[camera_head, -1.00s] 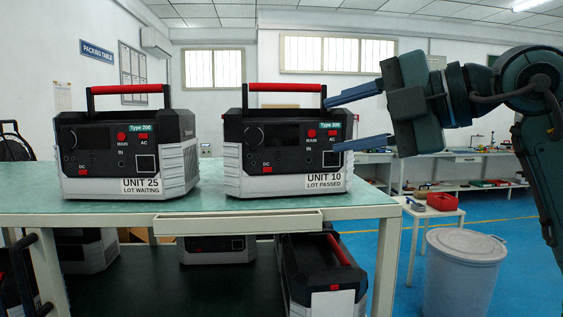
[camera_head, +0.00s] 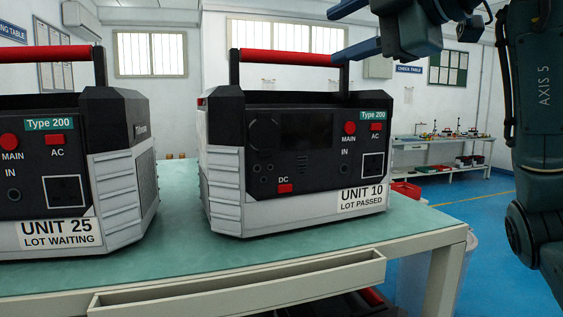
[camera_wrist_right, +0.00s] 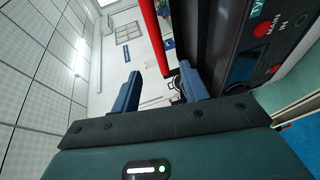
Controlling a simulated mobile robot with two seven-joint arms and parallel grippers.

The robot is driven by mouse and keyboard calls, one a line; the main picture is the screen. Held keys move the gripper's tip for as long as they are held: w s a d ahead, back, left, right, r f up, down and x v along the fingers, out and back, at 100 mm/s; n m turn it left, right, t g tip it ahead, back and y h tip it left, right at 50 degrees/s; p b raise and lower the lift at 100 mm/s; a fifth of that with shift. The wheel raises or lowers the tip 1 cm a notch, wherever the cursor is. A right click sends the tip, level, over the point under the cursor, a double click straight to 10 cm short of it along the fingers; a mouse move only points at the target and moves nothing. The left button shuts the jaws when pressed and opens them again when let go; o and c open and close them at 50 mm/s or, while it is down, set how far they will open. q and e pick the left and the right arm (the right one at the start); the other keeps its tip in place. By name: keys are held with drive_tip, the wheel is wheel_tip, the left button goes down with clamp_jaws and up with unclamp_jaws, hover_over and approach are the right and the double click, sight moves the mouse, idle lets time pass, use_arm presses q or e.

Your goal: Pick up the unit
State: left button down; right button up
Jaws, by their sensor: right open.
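Unit 10 (camera_head: 290,165), a black and light-grey box labelled "LOT PASSED", stands upright on the green tabletop with its red carry handle (camera_head: 285,56) raised. Unit 25 (camera_head: 65,170), labelled "LOT WAITING", stands to its left. My right gripper (camera_head: 333,35) is open and empty at the right end of unit 10's handle. Its lower finger overlaps the handle's end in the head view; I cannot tell whether they touch. In the right wrist view, the handle (camera_wrist_right: 150,35) shows beyond and between the open fingers (camera_wrist_right: 161,68). My left gripper is not in view.
The green table (camera_head: 180,258) has a light front ledge (camera_head: 240,283). Another unit shows partly on the shelf below. A white bin (camera_head: 410,280) stands right of the table. A workbench (camera_head: 445,145) with small items is at the back right.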

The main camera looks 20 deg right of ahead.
sight(292, 52)
drive_tip(key=p+x, duration=0.1)
drive_tip(key=x, duration=0.6)
drive_tip(key=shift+p, duration=0.3)
drive_tip(key=shift+w+a, duration=0.15)
drive_tip(key=shift+w, duration=0.2)
drive_tip(key=p+x, duration=0.2)
drive_tip(key=x, duration=0.1)
drive_tip(key=shift+w+r, duration=0.1)
drive_tip(key=shift+w, duration=0.35)
drive_tip(key=shift+w+a, duration=0.2)
drive_tip(key=shift+w, duration=0.2)
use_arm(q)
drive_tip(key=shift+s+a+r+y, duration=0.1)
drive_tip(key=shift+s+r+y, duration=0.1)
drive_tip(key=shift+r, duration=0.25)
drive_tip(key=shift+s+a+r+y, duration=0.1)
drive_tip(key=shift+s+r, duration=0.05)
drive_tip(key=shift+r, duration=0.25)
use_arm(e)
clamp_jaws()
drive_tip(key=shift+f, duration=0.2)
drive_tip(key=shift+s+d+r, duration=0.1)
drive_tip(key=shift+s+r, duration=0.05)
drive_tip(key=shift+r, duration=0.3)
